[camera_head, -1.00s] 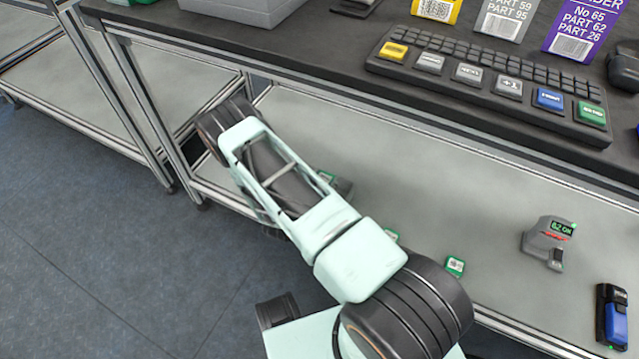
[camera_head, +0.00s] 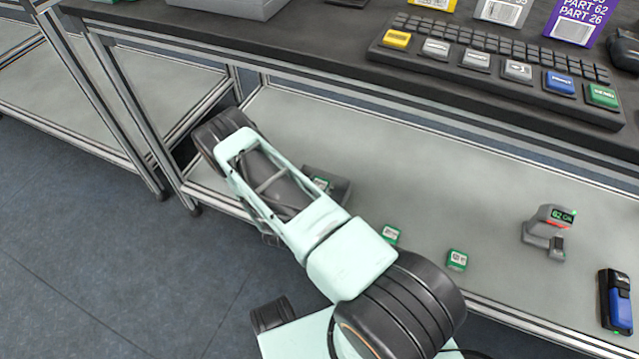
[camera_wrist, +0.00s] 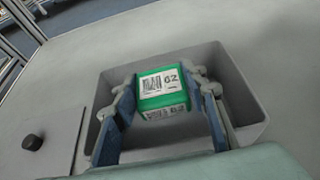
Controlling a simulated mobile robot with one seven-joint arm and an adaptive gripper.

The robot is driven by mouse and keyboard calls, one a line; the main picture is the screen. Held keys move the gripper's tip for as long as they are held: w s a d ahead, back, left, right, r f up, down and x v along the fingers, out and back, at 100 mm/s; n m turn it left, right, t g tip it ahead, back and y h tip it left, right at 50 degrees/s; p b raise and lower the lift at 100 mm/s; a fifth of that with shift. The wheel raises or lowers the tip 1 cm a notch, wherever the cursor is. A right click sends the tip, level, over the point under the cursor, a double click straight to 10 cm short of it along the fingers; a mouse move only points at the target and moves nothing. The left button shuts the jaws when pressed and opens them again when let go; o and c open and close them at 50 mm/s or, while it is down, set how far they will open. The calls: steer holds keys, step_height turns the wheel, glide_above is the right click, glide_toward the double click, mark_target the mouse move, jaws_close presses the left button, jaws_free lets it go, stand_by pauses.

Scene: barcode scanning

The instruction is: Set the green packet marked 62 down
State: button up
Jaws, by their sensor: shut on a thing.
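The green packet marked 62 (camera_wrist: 163,91) is between the two blue finger pads of my gripper (camera_wrist: 165,100) in the wrist view, its white label and barcode facing the camera. My gripper is shut on it. The packet is over or inside a grey open tray (camera_wrist: 242,75); I cannot tell whether it touches the tray's floor. In the head view the tray (camera_head: 341,190) shows partly beside my arm on the lower shelf, with a green piece (camera_head: 321,183) visible at it. My gripper's fingers are hidden there behind my arm.
Two other green packets (camera_head: 390,235) (camera_head: 457,260) lie on the shelf (camera_head: 440,190). A grey scanner (camera_head: 545,240) displaying "62 OK" and a blue-black device (camera_head: 617,300) stand at right. The worktop above holds a keyboard (camera_head: 490,75). A dark knob (camera_wrist: 32,142) sits left of the tray.

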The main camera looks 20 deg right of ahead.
steer(key=shift+f, duration=0.25)
steer(key=o, duration=1.3)
steer(key=shift+r, duration=0.3)
steer(key=shift+p+v, duration=1.85)
steer(key=shift+v, duration=4.25)
steer(key=shift+r, duration=0.15)
